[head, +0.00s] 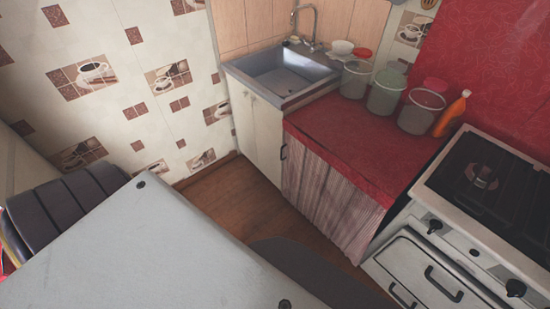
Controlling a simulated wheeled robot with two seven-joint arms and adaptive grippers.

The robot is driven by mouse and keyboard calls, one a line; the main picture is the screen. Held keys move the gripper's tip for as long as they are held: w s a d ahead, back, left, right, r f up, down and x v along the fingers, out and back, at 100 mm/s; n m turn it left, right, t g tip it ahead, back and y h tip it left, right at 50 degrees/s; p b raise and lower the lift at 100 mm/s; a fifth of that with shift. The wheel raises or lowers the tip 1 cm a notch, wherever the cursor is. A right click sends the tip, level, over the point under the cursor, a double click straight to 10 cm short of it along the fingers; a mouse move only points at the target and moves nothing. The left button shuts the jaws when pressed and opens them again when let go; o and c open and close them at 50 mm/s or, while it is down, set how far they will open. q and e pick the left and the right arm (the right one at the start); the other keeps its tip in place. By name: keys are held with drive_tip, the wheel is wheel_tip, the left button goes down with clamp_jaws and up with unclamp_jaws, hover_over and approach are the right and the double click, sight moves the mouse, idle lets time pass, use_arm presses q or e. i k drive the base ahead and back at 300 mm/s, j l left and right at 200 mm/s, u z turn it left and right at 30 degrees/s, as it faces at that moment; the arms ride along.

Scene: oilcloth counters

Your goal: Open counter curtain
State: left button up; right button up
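A pink-and-white striped curtain (331,200) hangs under the front edge of the red oilcloth counter (357,141). It hangs in folds and covers the counter's front, so what is behind it is hidden. Neither of my grippers is in the head view.
A metal sink (285,74) in a white cabinet (257,128) stands left of the counter, and a white stove (485,185) stands right. Canisters (387,92) and an orange bottle (452,113) stand on the counter. A grey table (150,250) fills the foreground; brown floor (225,195) lies between.

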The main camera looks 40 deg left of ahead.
sight(294, 151)
drive_tip(key=u, duration=0.95)
